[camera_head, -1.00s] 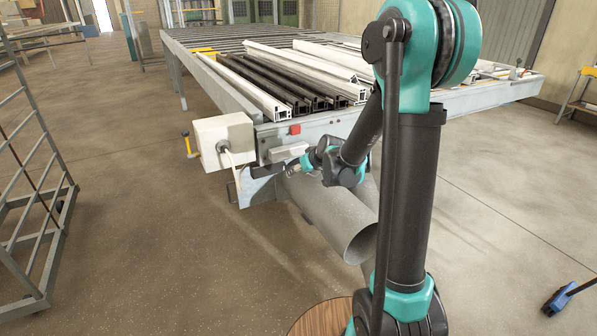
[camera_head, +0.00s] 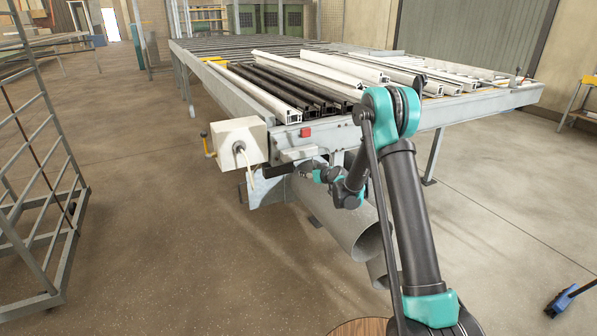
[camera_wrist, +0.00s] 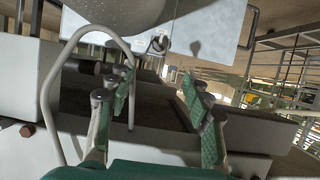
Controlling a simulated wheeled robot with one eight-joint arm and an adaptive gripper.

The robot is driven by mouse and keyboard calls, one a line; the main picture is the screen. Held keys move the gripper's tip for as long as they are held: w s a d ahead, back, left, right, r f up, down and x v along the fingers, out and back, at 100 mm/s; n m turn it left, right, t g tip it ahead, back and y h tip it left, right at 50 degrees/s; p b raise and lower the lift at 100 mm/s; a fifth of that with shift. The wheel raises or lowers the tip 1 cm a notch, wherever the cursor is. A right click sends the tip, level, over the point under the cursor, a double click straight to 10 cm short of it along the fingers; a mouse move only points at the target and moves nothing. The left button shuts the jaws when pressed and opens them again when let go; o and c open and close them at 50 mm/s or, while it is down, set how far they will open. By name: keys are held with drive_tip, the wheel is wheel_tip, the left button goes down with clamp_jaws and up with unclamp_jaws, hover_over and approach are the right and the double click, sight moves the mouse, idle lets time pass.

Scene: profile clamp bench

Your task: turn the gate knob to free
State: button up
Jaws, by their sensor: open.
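A small round metal knob (camera_wrist: 158,43) sits on a pale grey plate (camera_wrist: 205,35) beside the big round duct in the wrist view. I take it for the gate knob; its setting is too small to read. The plate also shows under the bench end in the head view (camera_head: 262,190), where the knob cannot be made out. My gripper (camera_wrist: 160,82) is open and empty, its green-padded fingers apart, with the knob beyond the tips, roughly in line with the gap. In the head view my gripper (camera_head: 303,170) is small, beside the plate and above the duct.
A grey duct (camera_head: 345,222) hangs under the bench end. A white box (camera_head: 240,133) with a cable is at the bench corner, near a red button (camera_head: 306,132). The cable (camera_wrist: 48,100) loops close to my fingers. White and black profiles lie on the bench.

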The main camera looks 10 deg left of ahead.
drive_tip(key=x, duration=1.7)
drive_tip(key=c, duration=1.1)
drive_tip(key=shift+c, duration=0.2)
drive_tip(key=shift+s+a+f+n+t+h, duration=0.1)
drive_tip(key=shift+n+t+h, duration=0.75)
drive_tip(key=shift+n, duration=1.4)
drive_tip(key=shift+s+a+f+n+t+h, duration=0.15)
drive_tip(key=shift+n+t+h, duration=0.25)
drive_tip(key=shift+n+t, duration=1.35)
drive_tip(key=shift+w+a+f+n+t+h, duration=0.1)
drive_tip(key=shift+n+t+h, duration=0.55)
drive_tip(key=shift+n, duration=2.05)
drive_tip(key=shift+d, duration=0.1)
